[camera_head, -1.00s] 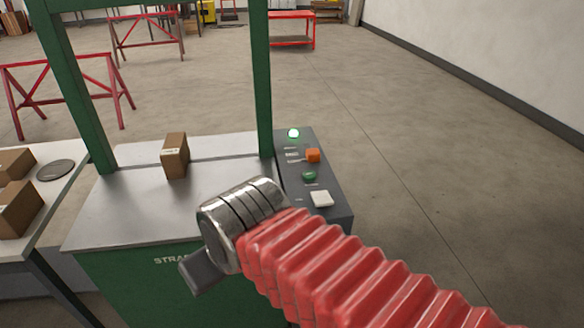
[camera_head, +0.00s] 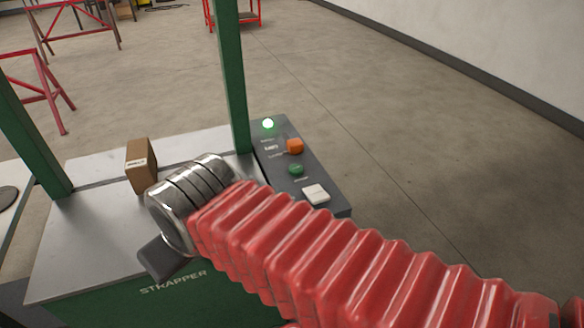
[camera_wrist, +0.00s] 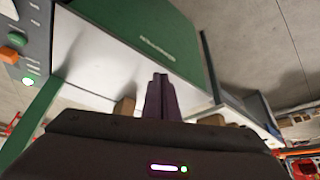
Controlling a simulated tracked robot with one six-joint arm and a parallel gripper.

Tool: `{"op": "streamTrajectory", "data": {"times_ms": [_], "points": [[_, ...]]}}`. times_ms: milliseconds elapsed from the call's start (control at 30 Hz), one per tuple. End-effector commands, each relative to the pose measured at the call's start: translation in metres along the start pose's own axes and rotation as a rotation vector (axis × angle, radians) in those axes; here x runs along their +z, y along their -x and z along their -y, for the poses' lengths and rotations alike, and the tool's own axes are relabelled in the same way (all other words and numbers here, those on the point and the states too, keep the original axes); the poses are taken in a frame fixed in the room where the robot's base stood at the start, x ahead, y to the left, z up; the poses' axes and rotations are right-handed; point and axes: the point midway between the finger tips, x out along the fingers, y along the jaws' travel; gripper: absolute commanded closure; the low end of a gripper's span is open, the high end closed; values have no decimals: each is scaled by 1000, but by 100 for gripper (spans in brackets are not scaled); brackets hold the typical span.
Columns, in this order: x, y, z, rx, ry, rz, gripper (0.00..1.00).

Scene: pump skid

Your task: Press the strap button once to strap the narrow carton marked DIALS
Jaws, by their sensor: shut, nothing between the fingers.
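The narrow brown carton (camera_head: 141,165) stands upright on the strapper's table (camera_head: 85,235), inside the green frame; its label is too small to read. No strap shows on it. The grey control panel (camera_head: 325,183) right of the table bears an orange button (camera_head: 295,146), a green button (camera_head: 296,169) and a white square button (camera_head: 315,194). Their labels are not legible. My gripper (camera_head: 160,262) is at the front edge of the table, left of the panel and apart from the buttons. Its fingers (camera_wrist: 160,97) are shut and empty in the wrist view.
A lit green lamp (camera_head: 268,124) sits at the panel's far end. The green frame post (camera_head: 230,80) rises between table and panel. A side table (camera_head: 12,235) stands at left. Red trestles (camera_head: 45,95) stand behind. The floor right of the panel is clear.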

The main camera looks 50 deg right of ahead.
Motion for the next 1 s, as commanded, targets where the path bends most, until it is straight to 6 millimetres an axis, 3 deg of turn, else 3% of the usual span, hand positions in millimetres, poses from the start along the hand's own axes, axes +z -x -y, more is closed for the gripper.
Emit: {"op": "streamTrajectory", "data": {"times_ms": [333,567,767,1000], "points": [[-5,-1,-2,-6,-39,3,100],[-33,-14,-20,-37,-280,14,100],[-71,-32,-51,-76,-614,12,100],[-112,-57,-112,-117,-1031,-19,100]]}}
